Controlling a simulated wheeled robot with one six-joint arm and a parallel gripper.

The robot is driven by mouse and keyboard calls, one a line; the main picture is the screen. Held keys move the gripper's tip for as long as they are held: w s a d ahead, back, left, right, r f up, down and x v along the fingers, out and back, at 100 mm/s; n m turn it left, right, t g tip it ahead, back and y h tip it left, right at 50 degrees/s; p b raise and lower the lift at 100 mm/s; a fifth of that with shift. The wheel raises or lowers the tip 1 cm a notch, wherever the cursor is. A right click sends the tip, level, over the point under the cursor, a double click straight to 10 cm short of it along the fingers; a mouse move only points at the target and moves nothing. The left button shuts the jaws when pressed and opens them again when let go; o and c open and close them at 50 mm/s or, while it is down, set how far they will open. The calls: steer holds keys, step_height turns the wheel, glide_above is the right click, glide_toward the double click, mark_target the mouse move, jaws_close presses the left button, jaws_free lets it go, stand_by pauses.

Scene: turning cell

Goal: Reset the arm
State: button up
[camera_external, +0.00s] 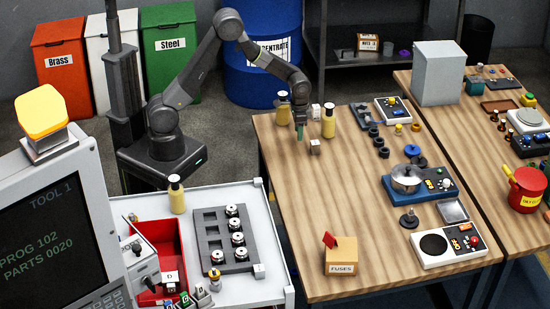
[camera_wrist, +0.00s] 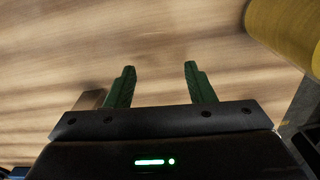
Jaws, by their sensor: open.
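My arm reaches from its column base over the left part of the wooden table (camera_external: 345,232). My gripper (camera_external: 300,136) hangs down above the table top, near its back left edge. In the wrist view my gripper (camera_wrist: 158,70) shows two green fingers set well apart, with only bare wood between them. A small grey block (camera_external: 315,147) lies just right of the gripper. Yellow bottles stand close on both sides, one on the left (camera_external: 283,110) and one on the right (camera_external: 328,122). Part of a yellow cylinder (camera_wrist: 285,30) shows at the wrist view's top right.
A white cart (camera_external: 262,215) at lower left carries a red bin (camera_external: 178,236) and a dark tray (camera_external: 205,262) with several metal parts. A fuses box (camera_external: 341,258), a balance-like device with a pan (camera_external: 406,180) and other devices stand on the table. The table's left middle is clear.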

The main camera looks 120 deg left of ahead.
steer(key=shift+a+f, duration=0.1)
steer(key=shift+f, duration=0.05)
steer(key=shift+a+r+b, duration=0.2)
steer(key=shift+r+b, duration=0.2)
steer(key=shift+r, duration=0.9)
steer(key=shift+a+r+b, duration=0.2)
steer(key=shift+r+b, duration=0.15)
steer(key=shift+r, duration=0.9)
